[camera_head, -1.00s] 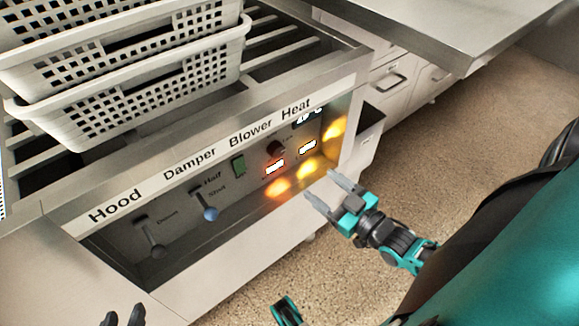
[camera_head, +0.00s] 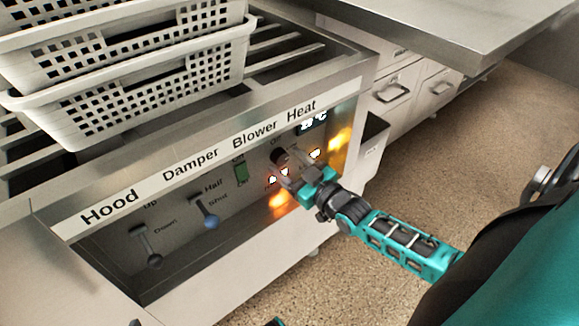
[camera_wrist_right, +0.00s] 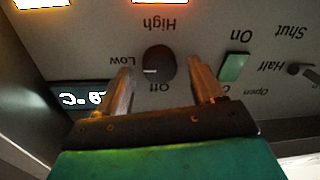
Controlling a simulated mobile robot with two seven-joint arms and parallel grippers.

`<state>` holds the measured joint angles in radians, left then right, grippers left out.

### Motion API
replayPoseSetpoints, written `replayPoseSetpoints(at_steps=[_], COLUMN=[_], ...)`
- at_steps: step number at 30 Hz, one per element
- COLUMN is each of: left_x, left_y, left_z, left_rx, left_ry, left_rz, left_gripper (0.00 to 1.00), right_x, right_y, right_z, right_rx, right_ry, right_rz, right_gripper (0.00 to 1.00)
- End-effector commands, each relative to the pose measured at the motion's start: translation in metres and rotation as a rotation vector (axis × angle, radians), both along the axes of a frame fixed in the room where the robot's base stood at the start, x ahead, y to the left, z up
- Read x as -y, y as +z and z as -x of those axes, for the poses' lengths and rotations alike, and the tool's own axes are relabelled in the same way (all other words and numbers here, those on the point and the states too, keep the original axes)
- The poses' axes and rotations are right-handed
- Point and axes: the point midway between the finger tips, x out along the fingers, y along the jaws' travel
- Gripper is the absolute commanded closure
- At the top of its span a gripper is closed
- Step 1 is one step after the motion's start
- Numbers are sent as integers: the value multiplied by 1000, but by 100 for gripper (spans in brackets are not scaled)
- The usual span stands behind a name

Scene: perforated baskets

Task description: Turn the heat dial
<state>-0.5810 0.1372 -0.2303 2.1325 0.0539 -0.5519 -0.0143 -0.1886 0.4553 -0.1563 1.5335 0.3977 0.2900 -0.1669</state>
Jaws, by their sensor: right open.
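The heat dial (camera_head: 280,156) is a small dark round knob on the control panel under the word Heat. In the right wrist view the dial (camera_wrist_right: 160,64) shows upside-down labels High, Low and Off around it, and its white mark points left. My right gripper (camera_head: 286,166) is at the panel, open. In the right wrist view its fingers (camera_wrist_right: 162,78) stand one on each side of the dial, with gaps between them and the knob. Only a dark tip of my left gripper (camera_head: 134,322) shows at the bottom edge.
A green blower switch (camera_head: 241,172), a blue-tipped damper lever (camera_head: 209,219) and a hood lever (camera_head: 151,258) are left of the dial. Lit indicators glow beside it. Stacked white perforated baskets (camera_head: 140,85) stand on the slatted top above. Open floor lies right.

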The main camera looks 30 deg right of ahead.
Motion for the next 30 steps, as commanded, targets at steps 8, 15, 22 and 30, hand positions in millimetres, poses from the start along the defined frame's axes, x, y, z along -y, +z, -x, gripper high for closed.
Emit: replayPoseSetpoints(at_steps=[8,15,22,30], left_x=[0,-1,-1,-2], left_y=[1,-1,-2,-1], left_z=[-1,-1,-1,-1], left_rx=[2,-1,-1,-1], left_ry=[-1,-2,-1,-1], left_rz=[-1,-4,-6,-7], left_gripper=[57,57,57,57], right_x=[0,0,0,0], right_y=[0,0,0,0], right_z=[-2,-2,-1,-1], right_rx=[-1,-1,-1,-1], right_ry=[0,0,0,1], right_rz=[0,0,0,4], right_gripper=[33,54,76,89])
